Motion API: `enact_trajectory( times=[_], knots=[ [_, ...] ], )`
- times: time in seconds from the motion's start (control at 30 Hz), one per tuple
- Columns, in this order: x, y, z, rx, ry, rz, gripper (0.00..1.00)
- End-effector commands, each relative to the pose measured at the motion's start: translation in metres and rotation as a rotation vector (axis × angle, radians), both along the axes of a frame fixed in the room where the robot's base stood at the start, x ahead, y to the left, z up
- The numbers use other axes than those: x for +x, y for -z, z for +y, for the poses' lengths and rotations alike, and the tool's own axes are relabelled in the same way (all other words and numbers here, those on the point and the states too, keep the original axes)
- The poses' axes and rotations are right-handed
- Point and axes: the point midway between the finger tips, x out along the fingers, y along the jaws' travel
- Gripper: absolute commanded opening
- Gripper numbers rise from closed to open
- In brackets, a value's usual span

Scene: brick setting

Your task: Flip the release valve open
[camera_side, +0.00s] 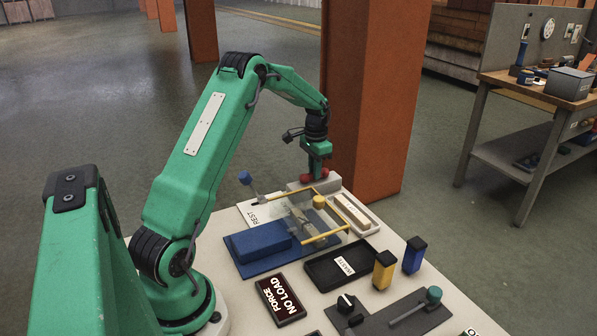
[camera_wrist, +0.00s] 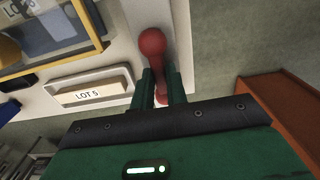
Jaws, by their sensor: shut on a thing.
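My gripper (camera_side: 318,170) is at the far edge of the work table, beside the orange column. It is shut on a red round-ended handle (camera_wrist: 152,45). In the wrist view my gripper (camera_wrist: 161,82) has its two green fingers on either side of the handle's shaft, with the red knob beyond the tips. The red knob also shows in the side view (camera_side: 327,175), low under my fingers by a pale block (camera_side: 308,183). No label naming a release valve can be read. The handle's base is mostly hidden.
A yellow-railed clear guard (camera_side: 323,236) stands near my gripper. A blue-knobbed lever (camera_side: 245,179) is left of it. A LOT 5 tray (camera_wrist: 88,94) lies close by. A green-knobbed lever (camera_side: 433,295) is at front right. An orange column (camera_side: 372,100) rises behind.

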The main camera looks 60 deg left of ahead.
Motion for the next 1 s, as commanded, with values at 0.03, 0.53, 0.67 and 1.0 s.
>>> enact_trajectory(
  times=[0.03, 0.53, 0.67, 1.0],
  knots=[
    [-0.0008, -0.0004, 0.0004, -0.001, -0.007, 0.001, 0.0],
    [-0.0006, -0.0003, 0.0003, -0.001, -0.008, 0.001, 0.36],
    [-0.0004, -0.0002, 0.0002, 0.0, -0.007, 0.001, 0.36],
    [0.0, -0.0101, 0.0001, 0.0, -0.006, 0.0, 0.36]
  ],
)
